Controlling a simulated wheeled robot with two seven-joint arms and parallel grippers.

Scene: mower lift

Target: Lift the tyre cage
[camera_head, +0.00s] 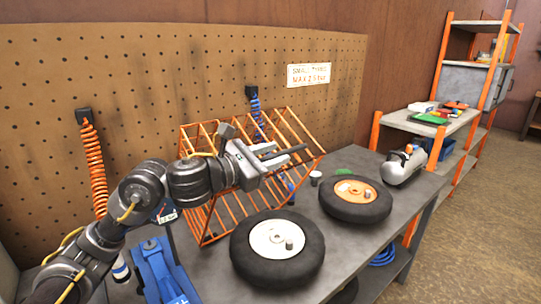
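The tyre cage (207,213) is a frame of orange bars on the workbench, against the pegboard. It looks tilted in the picture. My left arm comes in from the left and crosses in front of the cage. My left gripper (288,155) is in front of the cage's upper right part. Its fingers point right and show a gap between them, with nothing seen held. I cannot tell whether it touches the cage bars. The arm hides the cage's middle. My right gripper is not in view.
Two tyres lie flat on the workbench (213,262), one with a white hub (262,238) and one with an orange hub (346,187). A blue tool (158,272) stands at front left. A silver tank (402,167) is at the right end. An orange shelf (440,124) stands beyond.

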